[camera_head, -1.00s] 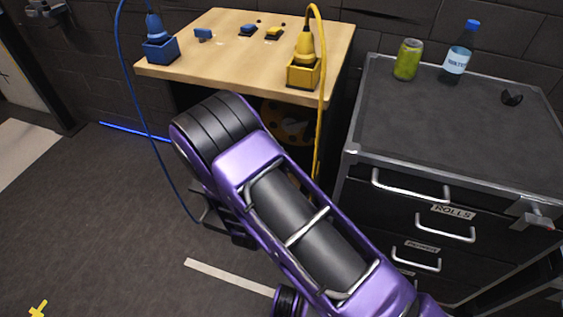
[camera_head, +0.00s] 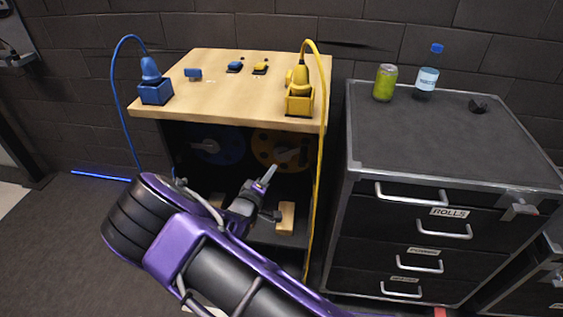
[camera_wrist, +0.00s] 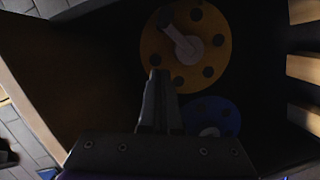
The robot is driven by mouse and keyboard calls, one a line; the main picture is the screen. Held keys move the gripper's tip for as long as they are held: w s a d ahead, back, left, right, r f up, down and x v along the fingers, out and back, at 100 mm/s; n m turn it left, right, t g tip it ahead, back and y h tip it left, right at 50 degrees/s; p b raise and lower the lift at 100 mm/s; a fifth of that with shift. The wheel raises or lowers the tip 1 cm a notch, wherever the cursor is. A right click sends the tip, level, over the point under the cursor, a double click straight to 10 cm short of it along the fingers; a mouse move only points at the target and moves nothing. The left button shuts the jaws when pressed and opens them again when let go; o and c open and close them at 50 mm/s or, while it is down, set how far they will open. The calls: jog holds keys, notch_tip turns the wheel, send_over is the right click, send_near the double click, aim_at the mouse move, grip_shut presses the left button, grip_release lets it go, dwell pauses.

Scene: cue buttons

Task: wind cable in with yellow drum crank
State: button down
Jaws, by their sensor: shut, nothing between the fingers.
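The yellow cable (camera_head: 319,150) arches from a yellow plug in a yellow holder (camera_head: 299,100) and hangs down the cabinet's right edge. My gripper (camera_head: 267,176) is shut and empty, below and left of the yellow crank in the head view. It also shows in the wrist view (camera_wrist: 160,76), apart from the crank.
A blue drum (camera_head: 219,146) with a crank sits left of the yellow one. A blue cable (camera_head: 117,90) hangs at the cabinet's left. Wooden blocks (camera_head: 286,217) lie low in the cabinet. A dark drawer unit (camera_head: 440,150) stands right, bearing a can (camera_head: 385,83) and bottle (camera_head: 427,77).

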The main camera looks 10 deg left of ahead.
jog(key=w+d+f+b, duration=0.1)
jog(key=w+d+f, duration=0.1)
jog(key=w+d, duration=0.3)
jog(key=shift+w+d+f+m, duration=0.3)
jog(key=shift+w, duration=2.1)
jog(key=shift+d+f+m+p, duration=0.1)
jog(key=shift+d+m+p, duration=0.1)
jog(key=shift+m+p, duration=0.15)
jog(key=shift+d+f+m+p, duration=0.25)
jog(key=shift+f+m+p, duration=0.1)
jog(key=shift+m, duration=0.1)
